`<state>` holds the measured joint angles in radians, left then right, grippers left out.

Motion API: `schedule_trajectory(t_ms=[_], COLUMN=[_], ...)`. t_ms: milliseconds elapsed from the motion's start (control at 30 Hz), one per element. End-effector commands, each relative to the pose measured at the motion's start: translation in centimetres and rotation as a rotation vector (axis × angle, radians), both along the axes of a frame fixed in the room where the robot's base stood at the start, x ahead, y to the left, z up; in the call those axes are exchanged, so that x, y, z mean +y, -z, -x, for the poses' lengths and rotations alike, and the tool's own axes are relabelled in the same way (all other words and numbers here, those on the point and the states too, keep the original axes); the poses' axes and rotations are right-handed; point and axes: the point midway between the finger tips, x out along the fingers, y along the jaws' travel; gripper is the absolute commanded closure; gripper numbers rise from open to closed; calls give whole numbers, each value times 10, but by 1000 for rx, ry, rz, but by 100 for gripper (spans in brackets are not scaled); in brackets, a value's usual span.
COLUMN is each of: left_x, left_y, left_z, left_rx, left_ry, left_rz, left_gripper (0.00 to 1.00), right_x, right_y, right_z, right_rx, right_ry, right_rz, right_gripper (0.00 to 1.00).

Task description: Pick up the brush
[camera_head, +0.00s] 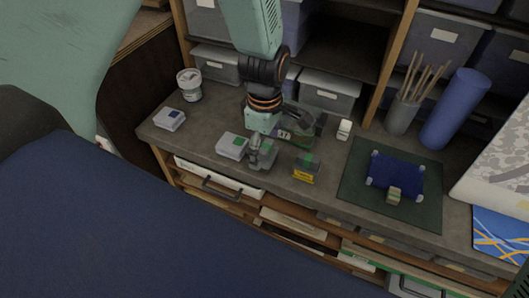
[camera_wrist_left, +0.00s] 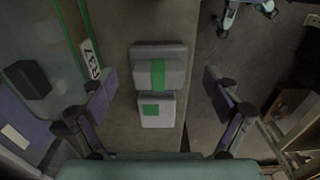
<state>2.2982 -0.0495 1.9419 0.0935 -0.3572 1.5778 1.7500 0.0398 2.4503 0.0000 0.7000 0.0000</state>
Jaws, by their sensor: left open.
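Several thin brushes or sticks (camera_head: 425,80) stand upright in a grey cup (camera_head: 402,115) at the back right of the workbench in the head view. No single brush lies in clear view on the bench. My left gripper (camera_head: 262,150) points down over the bench, well left of the cup. In the left wrist view my left gripper (camera_wrist_left: 160,95) is open, its two fingers apart. Between and below them are a grey block with a green band (camera_wrist_left: 158,73) and a pale box with a green square (camera_wrist_left: 158,110). Nothing is held.
A white tub (camera_head: 189,85) and a small box with a blue label (camera_head: 169,119) stand left. A black-and-yellow box (camera_head: 306,170) is right of the gripper.

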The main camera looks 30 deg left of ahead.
Motion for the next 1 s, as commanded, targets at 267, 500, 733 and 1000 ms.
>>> schedule_trajectory(t_ms=[267,500,733,1000], left_x=[-3,-3,-1,1], left_y=[15,15,15,15], left_z=[0,0,-1,-1], left_rx=[-1,-1,-1,0], left_ry=[1,1,1,0], left_rz=[0,0,0,0], left_gripper=[11,20,39,62], right_x=[0,0,0,0], right_y=[-1,-1,-1,-1], right_z=[0,0,0,0], right_rx=[-1,0,0,-1], right_ry=[0,0,0,0], right_rz=[0,0,0,0], right_gripper=[60,60,60,60])
